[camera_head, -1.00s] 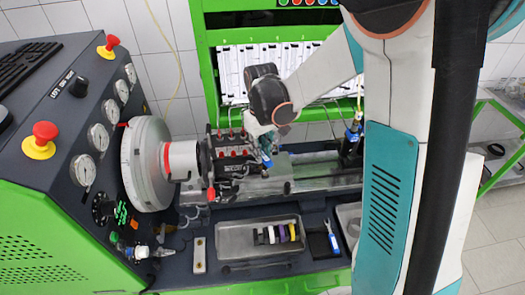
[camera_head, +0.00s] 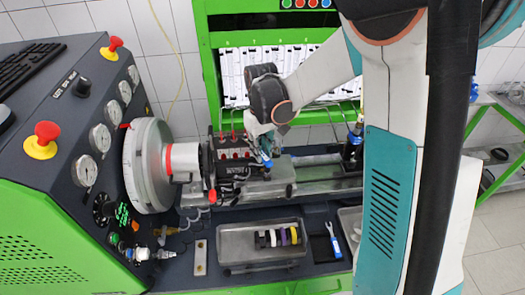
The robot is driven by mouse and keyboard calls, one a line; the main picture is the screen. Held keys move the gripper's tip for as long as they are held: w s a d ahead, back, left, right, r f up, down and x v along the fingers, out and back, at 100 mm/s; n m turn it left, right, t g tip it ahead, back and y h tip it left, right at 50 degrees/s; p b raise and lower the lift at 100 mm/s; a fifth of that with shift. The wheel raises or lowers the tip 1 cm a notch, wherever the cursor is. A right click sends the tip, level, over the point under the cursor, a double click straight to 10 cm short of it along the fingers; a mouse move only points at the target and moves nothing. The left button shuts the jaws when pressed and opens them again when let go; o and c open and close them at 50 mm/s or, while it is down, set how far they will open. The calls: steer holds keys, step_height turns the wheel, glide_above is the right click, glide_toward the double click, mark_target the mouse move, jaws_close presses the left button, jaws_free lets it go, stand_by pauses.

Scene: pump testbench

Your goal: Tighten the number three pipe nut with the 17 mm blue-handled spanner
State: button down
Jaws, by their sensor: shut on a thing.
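My gripper (camera_head: 264,150) hangs at the end of the arm, just right of the pump (camera_head: 232,150) on the testbench. It is shut on a blue-handled spanner (camera_head: 266,161), of which only a short blue part shows. The spanner's jaw end is hidden or too small to tell, so I cannot tell whether it touches a nut. Thin pipes with red fittings (camera_head: 233,136) rise from the pump top. The number three pipe nut cannot be singled out.
A metal tray (camera_head: 240,247) with dark, yellow and purple pieces sits on the front ledge. Another blue-handled tool (camera_head: 333,238) lies on a dark mat to its right. The large drive wheel (camera_head: 150,165) and gauge console (camera_head: 70,170) stand at left.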

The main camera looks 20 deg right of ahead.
steer(key=shift+w+a+b, duration=0.15)
steer(key=shift+w+b, duration=0.1)
steer(key=shift+w, duration=0.3)
steer(key=shift+w+a+b, duration=0.15)
steer(key=shift+w+b, duration=0.05)
steer(key=shift+w, duration=0.3)
stand_by(0.9)
steer(key=shift+a+b, duration=0.15)
steer(key=shift+b, duration=0.15)
stand_by(0.8)
steer(key=w+a+m+b, duration=0.1)
steer(key=a+m+b, duration=0.2)
steer(key=a+m, duration=0.3)
steer(key=shift+w+a+m, duration=0.25)
steer(key=shift+a+m, duration=0.15)
steer(key=shift+m, duration=1.8)
steer(key=shift+b, duration=0.3)
steer(key=shift+s+d+n, duration=0.25)
steer(key=shift+d+n, duration=0.1)
steer(key=shift+n, duration=0.25)
steer(key=shift+d, duration=0.1)
